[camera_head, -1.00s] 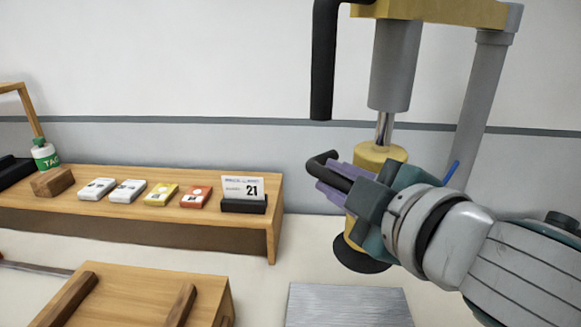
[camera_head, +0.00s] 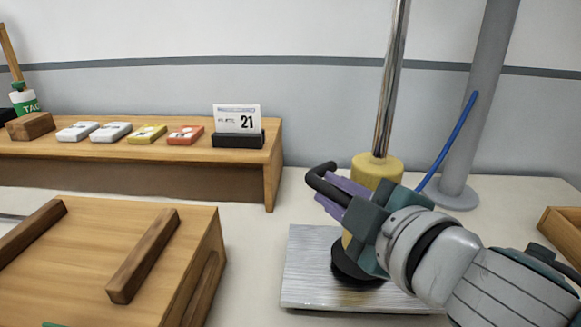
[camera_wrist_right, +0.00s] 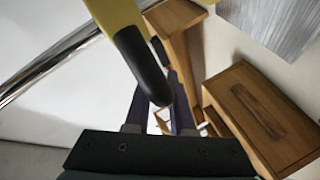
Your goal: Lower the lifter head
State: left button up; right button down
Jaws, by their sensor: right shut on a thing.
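The lifter head is a yellow cylinder (camera_head: 377,168) on a shiny vertical rod (camera_head: 393,80), with a dark round cup at its bottom. A black bent handle (camera_head: 322,172) sticks out of it to the left. My right gripper (camera_head: 342,190) is shut on this handle and hides much of the head. The cup shows over a brushed grey metal plate (camera_head: 305,275); I cannot tell whether they touch. In the right wrist view, the dark handle (camera_wrist_right: 143,65) lies between the purple fingers. My left gripper is not in view.
A grey column (camera_head: 480,120) with a blue hose stands behind the head. A wooden shelf (camera_head: 200,150) at the back left bears small boxes and a card reading 21. A wooden box (camera_head: 90,250) stands front left. A wooden tray edge (camera_head: 562,225) is at right.

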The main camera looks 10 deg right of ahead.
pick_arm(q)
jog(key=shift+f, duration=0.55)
pick_arm(e)
jog(key=shift+f, duration=0.85)
jog(key=c, duration=0.8)
grip_release()
jog(key=shift+r, duration=0.15)
jog(key=shift+o, duration=0.2)
jog(key=shift+s, duration=0.1)
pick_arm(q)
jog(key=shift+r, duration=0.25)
pick_arm(e)
jog(key=v, duration=0.9)
jog(key=shift+s+r, duration=0.2)
jog(key=shift+s, duration=0.15)
jog(key=shift+d, duration=0.15)
